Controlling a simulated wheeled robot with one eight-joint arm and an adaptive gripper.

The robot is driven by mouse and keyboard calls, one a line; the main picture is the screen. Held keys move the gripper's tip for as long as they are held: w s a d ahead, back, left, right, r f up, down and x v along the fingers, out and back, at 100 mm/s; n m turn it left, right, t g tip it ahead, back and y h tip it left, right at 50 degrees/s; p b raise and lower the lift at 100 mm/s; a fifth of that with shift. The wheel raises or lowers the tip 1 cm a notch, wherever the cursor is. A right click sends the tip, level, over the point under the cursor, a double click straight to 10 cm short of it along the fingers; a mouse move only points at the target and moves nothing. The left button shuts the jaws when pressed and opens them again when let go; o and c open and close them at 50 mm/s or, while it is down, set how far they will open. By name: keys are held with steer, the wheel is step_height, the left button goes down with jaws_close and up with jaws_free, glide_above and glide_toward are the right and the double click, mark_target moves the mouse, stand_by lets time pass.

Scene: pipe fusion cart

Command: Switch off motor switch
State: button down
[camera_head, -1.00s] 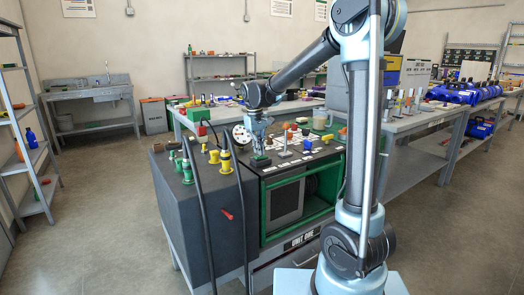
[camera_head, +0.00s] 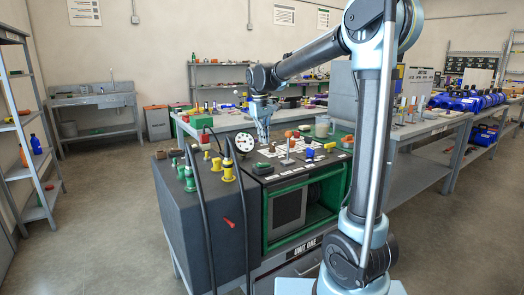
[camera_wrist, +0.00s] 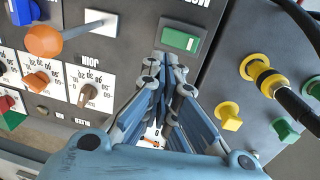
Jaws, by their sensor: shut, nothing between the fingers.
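A green rocker switch (camera_wrist: 180,40) in a dark frame lies on the grey panel in the wrist view, just beyond my fingertips. Upside-down lettering beside it is cut off at the top edge, probably its label. In the head view it appears as a small dark green piece (camera_head: 262,168) near the panel's left end. In the wrist view my gripper (camera_wrist: 167,68) is shut and empty. A visible gap separates it from the switch in the head view. I cannot tell the switch's position.
An orange-knobbed lever (camera_wrist: 43,41) and several small knobs, including a brown one (camera_wrist: 88,92), stand on the panel. Yellow fittings (camera_wrist: 262,76) with a black hose are on the right. A round gauge (camera_head: 243,138) stands behind. The air above the panel is free.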

steer(key=shift+w+d+r, duration=0.1)
steer(key=shift+d+r, duration=0.05)
steer(key=shift+r, duration=0.75)
steer(key=shift+w+d+r, duration=0.1)
steer(key=shift+d+r, duration=0.05)
steer(key=shift+r, duration=0.75)
steer(key=shift+w+d+r, duration=0.1)
steer(key=shift+d+r, duration=0.05)
steer(key=shift+r, duration=0.75)
steer(key=s+d+f+m, duration=0.3)
steer(key=s+d+f, duration=0.4)
steer(key=s+d, duration=0.45)
steer(key=s+d+f+m, duration=0.2)
steer(key=s+d+f, duration=0.4)
steer(key=s+d, duration=0.55)
steer(key=s+d+f+m+t+y, duration=0.1)
steer(key=s+d+f+m, duration=0.1)
steer(key=s+f, duration=0.7)
steer(key=shift+s+d+f, duration=0.25)
steer(key=shift+d+f, duration=0.1)
steer(key=shift+f, duration=0.6)
steer(key=shift+w+f, duration=0.2)
steer(key=shift+w, duration=0.2)
